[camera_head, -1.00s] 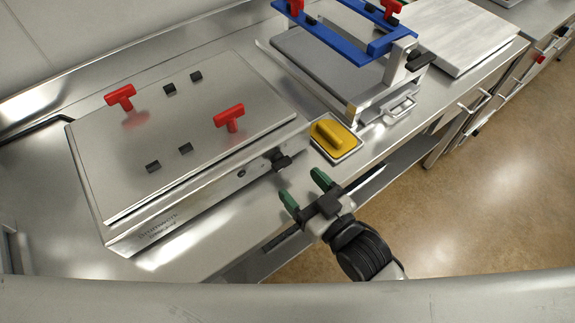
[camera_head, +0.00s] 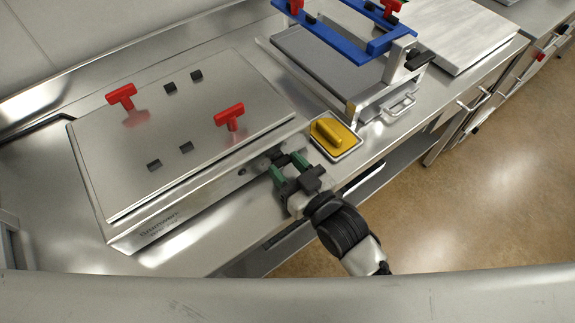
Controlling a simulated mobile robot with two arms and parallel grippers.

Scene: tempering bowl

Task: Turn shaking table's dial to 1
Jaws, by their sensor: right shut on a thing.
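The shaking table (camera_head: 190,140) is a flat steel box with a plate on top, at the left of the head view. Its black dial (camera_head: 278,156) sits on the front face near the right end and is partly hidden by my gripper. My right gripper (camera_head: 287,165) is at the dial, with its green fingertips on either side, shut on it. The dial's markings are too small to read. My left gripper is not in view.
Two red handles (camera_head: 229,117) and several black blocks are on the plate. The counter's front edge runs below my gripper.

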